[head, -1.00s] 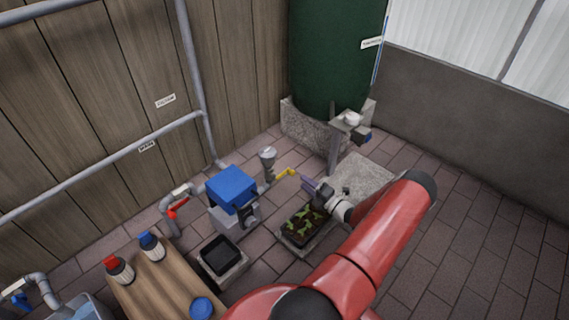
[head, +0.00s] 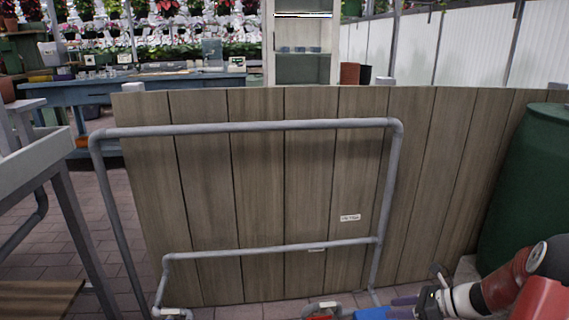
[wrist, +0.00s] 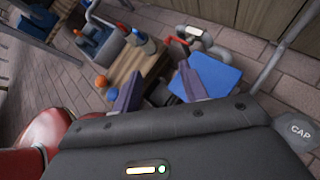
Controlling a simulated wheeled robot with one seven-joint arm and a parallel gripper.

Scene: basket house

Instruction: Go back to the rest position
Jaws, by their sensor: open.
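My gripper (wrist: 158,82) shows in the wrist view with its two purple fingers spread apart and nothing between them. The head view shows it low at the right (head: 410,303), with part of my red arm, in front of the wooden fence. In the wrist view it points toward a blue-topped box (wrist: 214,78) and a wooden board (wrist: 128,66). A dark tray seems to lie between the fingertips and the box, but it is mostly hidden.
A wooden fence (head: 270,190) with a grey pipe frame (head: 245,126) stands ahead. A green tank (head: 530,200) is at the right. A pale sink or table (head: 35,160) is at the left. A red-handled pipe (wrist: 180,45) stands beside the blue box.

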